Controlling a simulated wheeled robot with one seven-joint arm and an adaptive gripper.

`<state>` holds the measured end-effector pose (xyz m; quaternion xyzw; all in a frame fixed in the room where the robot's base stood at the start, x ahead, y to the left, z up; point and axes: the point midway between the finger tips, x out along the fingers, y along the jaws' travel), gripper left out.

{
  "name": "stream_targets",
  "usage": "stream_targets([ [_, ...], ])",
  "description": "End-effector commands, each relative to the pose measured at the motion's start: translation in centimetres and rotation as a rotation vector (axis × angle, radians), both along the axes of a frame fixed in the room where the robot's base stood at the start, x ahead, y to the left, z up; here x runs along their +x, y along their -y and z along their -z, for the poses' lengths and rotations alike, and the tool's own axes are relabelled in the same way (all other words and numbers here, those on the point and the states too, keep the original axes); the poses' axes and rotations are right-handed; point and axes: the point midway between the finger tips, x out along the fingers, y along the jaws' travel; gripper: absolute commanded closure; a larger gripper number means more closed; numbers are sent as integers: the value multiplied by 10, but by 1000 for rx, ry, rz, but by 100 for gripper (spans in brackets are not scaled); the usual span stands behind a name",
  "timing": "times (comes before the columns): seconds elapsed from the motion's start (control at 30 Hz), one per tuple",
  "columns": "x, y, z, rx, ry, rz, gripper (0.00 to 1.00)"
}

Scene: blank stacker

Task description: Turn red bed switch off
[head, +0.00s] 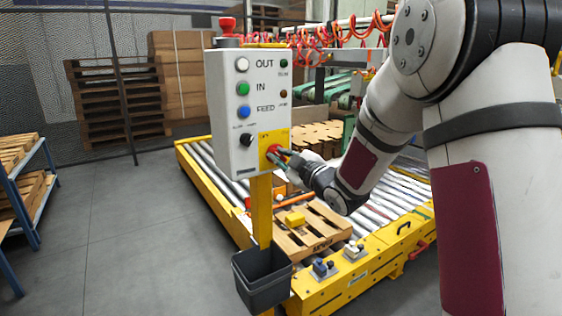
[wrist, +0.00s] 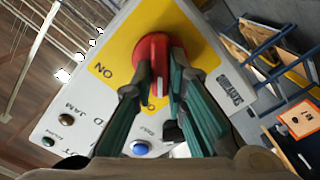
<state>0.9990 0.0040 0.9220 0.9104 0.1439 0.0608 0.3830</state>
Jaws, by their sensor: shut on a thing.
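The red bed switch (wrist: 153,52) is a round red knob on a yellow plate of the grey control panel. In the head view the switch (head: 272,151) sits at the panel's lower right, partly hidden by my fingers. My gripper (head: 279,155) reaches it from the right. In the wrist view my gripper (wrist: 158,70) has its two green-padded fingers on either side of the knob's raised grip, shut on it. A white mark shows on the grip between the fingertips. The word "ON" (wrist: 103,71) is printed to the left of the knob; another label below it is mostly hidden.
The panel (head: 222,100) also carries white, green and blue buttons, a black knob (head: 246,140) and a red mushroom button (head: 227,25) on top. A grey bin (head: 262,275) hangs below. A roller conveyor (head: 225,185) with a wooden pallet (head: 312,232) lies behind.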

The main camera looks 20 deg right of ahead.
Motion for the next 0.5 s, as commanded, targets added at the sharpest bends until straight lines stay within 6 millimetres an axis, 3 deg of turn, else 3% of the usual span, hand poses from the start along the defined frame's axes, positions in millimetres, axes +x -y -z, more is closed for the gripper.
stream_targets([
  [0.37,-1,0,1,-6,-2,0,100],
  [0.4,-1,0,1,-6,-2,0,80],
  [0.47,-1,0,1,-6,-2,0,67],
  [0.5,0,0,1,-6,-2,-1,67],
])
